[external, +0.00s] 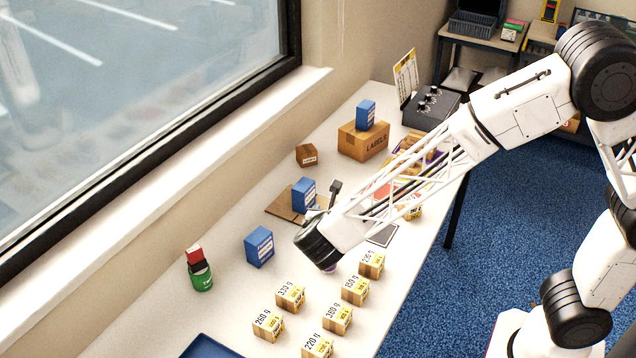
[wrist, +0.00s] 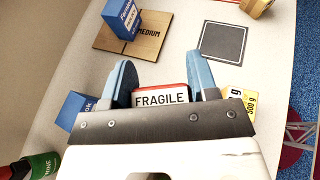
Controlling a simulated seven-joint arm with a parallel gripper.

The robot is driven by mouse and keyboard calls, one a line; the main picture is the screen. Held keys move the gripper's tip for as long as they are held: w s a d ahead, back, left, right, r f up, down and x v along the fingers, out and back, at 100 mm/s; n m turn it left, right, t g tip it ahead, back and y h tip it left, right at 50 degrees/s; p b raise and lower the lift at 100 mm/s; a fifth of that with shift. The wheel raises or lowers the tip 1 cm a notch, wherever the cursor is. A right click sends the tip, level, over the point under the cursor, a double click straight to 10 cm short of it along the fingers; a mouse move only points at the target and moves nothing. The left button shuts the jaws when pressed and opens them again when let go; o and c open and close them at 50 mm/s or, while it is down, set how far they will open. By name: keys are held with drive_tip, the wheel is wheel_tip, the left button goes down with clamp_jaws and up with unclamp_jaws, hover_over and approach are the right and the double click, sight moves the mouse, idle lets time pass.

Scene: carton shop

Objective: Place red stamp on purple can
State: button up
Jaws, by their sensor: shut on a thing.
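My gripper (wrist: 168,88) is shut on a red block with a white FRAGILE label (wrist: 162,96), which looks like the red stamp. The block sits between the two blue fingers, with its lower part hidden by my gripper body. In the external view my wrist hides the fingers and the block. A small purple patch (external: 330,268) shows just under my wrist; it may be part of the purple can, but I cannot tell whether the block touches it. A green can (external: 202,281) stands at the left with a red and black object (external: 196,258) on top.
A blue box (external: 259,247) stands between the green can and my wrist. Several weight-marked cartons (external: 338,319) stand in front. Another blue box (external: 304,194) stands on flat cardboard. A dark square pad (wrist: 222,41) lies beyond the gripper. A blue tray (external: 209,346) is at the near edge.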

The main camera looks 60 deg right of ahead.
drive_tip(key=shift+f, duration=1.75)
drive_tip(key=shift+f, duration=0.15)
drive_tip(key=o, duration=0.9)
drive_tip(key=shift+r, duration=0.2)
drive_tip(key=shift+v, duration=6)
